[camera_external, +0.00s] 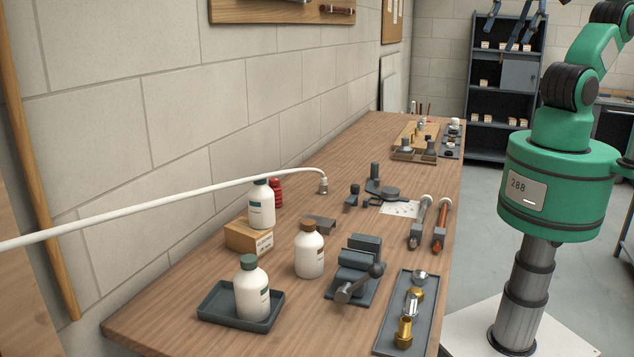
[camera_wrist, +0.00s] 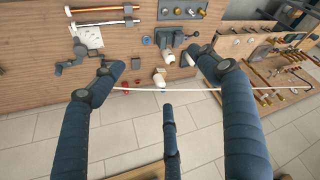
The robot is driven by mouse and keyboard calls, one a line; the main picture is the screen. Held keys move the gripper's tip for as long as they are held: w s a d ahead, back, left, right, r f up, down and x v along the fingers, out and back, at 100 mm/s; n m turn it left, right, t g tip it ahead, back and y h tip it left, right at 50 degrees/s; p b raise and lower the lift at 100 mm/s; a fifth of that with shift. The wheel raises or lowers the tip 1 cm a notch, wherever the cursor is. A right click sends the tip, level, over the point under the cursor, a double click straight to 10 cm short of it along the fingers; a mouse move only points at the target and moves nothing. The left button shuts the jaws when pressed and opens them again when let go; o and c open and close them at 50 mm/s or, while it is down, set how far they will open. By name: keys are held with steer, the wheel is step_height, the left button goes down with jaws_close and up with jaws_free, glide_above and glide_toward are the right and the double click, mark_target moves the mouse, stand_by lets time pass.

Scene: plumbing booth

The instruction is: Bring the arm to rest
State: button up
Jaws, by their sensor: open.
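My green arm stands to the right of the workbench (camera_external: 190,310) and is raised, its upper part running past the top right edge of the external view. My gripper (camera_external: 513,38) shows at the top of that view, high up in front of the dark shelf unit and clear of the bench. In the wrist view my gripper (camera_wrist: 160,85) has its dark fingers spread wide, with nothing between them in its grasp. The bench (camera_wrist: 30,65) lies beyond the fingertips in that view. The rest of my upper arm is out of frame.
White bottles stand at the bench's near end: one in a dark tray (camera_external: 206,306), a brown-capped one (camera_external: 309,255), one on a box (camera_external: 240,236). A vise (camera_external: 358,268), a fittings tray (camera_external: 386,338) and a white hose (camera_external: 150,202) are nearby. Open floor lies right.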

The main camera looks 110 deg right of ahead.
step_height(320, 180, down, 14)
steer(key=b, duration=1.3)
steer(key=shift+o, duration=0.5)
steer(key=shift+r, duration=0.15)
